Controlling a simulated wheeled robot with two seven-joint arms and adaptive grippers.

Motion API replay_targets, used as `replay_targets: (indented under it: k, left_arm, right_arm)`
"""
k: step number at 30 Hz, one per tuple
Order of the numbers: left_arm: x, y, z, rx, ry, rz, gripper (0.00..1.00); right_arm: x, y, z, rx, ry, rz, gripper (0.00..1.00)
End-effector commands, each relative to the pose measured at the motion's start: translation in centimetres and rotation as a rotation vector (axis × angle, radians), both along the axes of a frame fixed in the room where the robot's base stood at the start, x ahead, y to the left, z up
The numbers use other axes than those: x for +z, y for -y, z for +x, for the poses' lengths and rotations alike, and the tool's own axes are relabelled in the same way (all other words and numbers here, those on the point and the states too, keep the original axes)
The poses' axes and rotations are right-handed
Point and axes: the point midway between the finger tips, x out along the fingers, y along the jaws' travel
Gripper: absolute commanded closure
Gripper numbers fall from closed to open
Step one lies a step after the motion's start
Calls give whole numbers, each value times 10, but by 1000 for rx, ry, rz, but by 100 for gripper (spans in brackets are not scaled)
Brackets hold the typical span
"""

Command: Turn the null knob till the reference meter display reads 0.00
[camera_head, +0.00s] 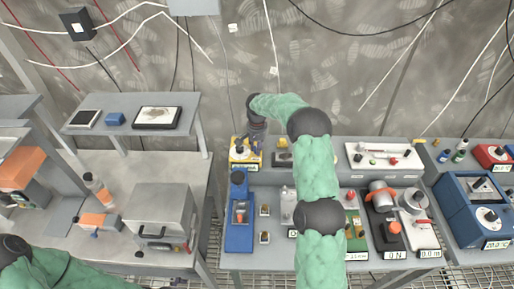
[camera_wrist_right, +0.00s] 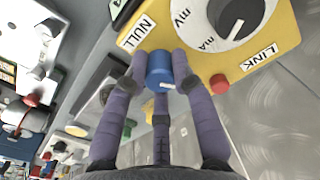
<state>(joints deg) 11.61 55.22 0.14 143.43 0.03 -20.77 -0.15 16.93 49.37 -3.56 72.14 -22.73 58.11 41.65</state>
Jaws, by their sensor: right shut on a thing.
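The yellow meter box (camera_head: 244,157) stands on the raised back shelf of the middle bench. In the right wrist view its yellow panel (camera_wrist_right: 270,60) shows a blue null knob (camera_wrist_right: 160,70) with a white pointer mark beside a NULL label. My right gripper (camera_head: 254,137) is over the box, and in the wrist view its fingers (camera_wrist_right: 163,72) are closed around the blue knob. A greenish display (camera_head: 244,167) shows on the box front, too small to read. In the wrist view only a green display corner (camera_wrist_right: 117,6) shows. My left gripper is out of view.
On the panel, a large white mV/mA dial (camera_wrist_right: 240,18) and a red button (camera_wrist_right: 219,83) by LINK sit close to the knob. A blue device (camera_head: 239,212) stands in front of the box. Several instruments crowd the bench right of my arm.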

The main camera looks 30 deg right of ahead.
Motion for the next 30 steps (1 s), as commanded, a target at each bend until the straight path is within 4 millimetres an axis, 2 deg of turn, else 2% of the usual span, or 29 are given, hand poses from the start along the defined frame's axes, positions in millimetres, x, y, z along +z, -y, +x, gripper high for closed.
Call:
replay_targets:
  k: [18, 30]
  left_arm:
    - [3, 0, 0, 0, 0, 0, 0]
    - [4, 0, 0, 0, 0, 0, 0]
  right_arm:
    - [0, 0, 0, 557, -1, 1, 100]
    - [0, 0, 0, 758, 0, 0, 100]
